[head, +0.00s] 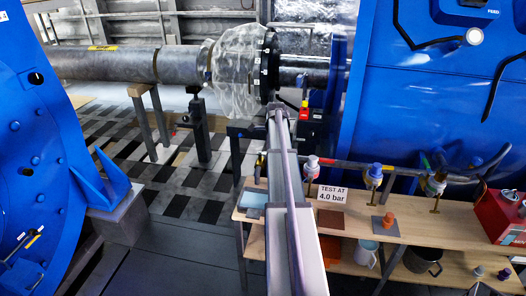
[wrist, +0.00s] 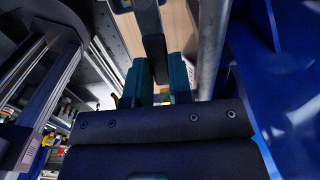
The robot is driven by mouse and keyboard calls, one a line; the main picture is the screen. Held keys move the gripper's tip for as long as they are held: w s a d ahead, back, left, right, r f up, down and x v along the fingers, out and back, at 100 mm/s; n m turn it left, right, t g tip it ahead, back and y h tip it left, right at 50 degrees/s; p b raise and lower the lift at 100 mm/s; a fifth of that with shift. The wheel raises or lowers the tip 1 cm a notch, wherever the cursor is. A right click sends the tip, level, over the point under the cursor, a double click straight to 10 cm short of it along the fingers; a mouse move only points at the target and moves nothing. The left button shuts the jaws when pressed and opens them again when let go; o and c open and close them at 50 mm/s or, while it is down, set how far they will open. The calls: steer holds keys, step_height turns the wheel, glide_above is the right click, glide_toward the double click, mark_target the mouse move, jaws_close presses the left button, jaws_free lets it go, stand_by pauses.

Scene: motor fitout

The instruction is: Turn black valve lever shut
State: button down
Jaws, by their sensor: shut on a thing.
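In the wrist view my gripper (wrist: 160,76) has its two dark teal fingers closed on either side of a dark bar, which looks like the black valve lever (wrist: 153,44). The lever runs away from the fingers toward the top of the picture, where a dark fitting with pale edges shows. The part between the fingers is partly hidden. In the head view my arm reaches up the middle toward the black flange (head: 268,66) on the pipe. There the fingers and the lever are too small or hidden to make out.
A grey pipe (head: 110,64) with clear wrapping (head: 236,58) runs behind my arm. Big blue housings stand left (head: 45,190) and right (head: 430,90). A wooden bench (head: 455,221) with small valves, a "TEST AT 4.0 bar" sign (head: 332,194) and a red box (head: 498,216) is at right.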

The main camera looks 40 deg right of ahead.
stand_by(0.4)
steer(key=c, duration=1)
jaws_free()
step_height(320, 180, up, 11)
steer(key=p, duration=1)
steer(key=shift+f+p, duration=0.1)
steer(key=shift+p, duration=0.3)
